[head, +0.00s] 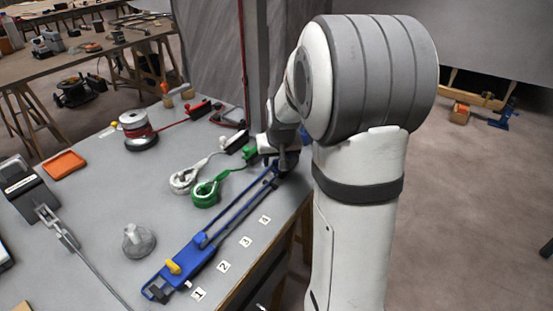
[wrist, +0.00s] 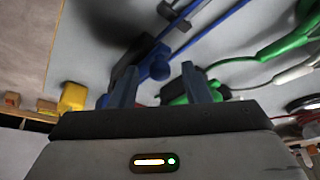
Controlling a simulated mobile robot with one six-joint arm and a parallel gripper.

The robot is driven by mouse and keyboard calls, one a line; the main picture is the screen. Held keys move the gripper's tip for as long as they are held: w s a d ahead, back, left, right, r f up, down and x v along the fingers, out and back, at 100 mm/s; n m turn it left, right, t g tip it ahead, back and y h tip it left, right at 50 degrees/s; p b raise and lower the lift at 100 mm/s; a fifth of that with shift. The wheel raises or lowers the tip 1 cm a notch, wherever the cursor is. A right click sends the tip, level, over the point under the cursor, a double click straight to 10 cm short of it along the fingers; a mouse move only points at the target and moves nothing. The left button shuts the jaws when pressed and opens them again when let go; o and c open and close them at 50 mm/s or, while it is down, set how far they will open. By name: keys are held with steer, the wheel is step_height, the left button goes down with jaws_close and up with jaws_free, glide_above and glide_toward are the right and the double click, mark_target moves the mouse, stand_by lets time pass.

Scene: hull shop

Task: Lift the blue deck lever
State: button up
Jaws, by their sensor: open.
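The blue deck lever (head: 225,228) appears as a long blue piece with two slim parallel bars, lying along the front right edge of the grey bench. Its near end carries a yellow knob (head: 173,267); its far end is partly hidden by my gripper (head: 284,163). In the wrist view, the blue bars (wrist: 212,27) run off to the top right.
A green coiled line (head: 206,193) and a white one (head: 183,180) lie left of my gripper. Number tags (head: 224,267) line the bench edge.

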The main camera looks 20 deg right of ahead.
jaws_close()
stand_by(0.4)
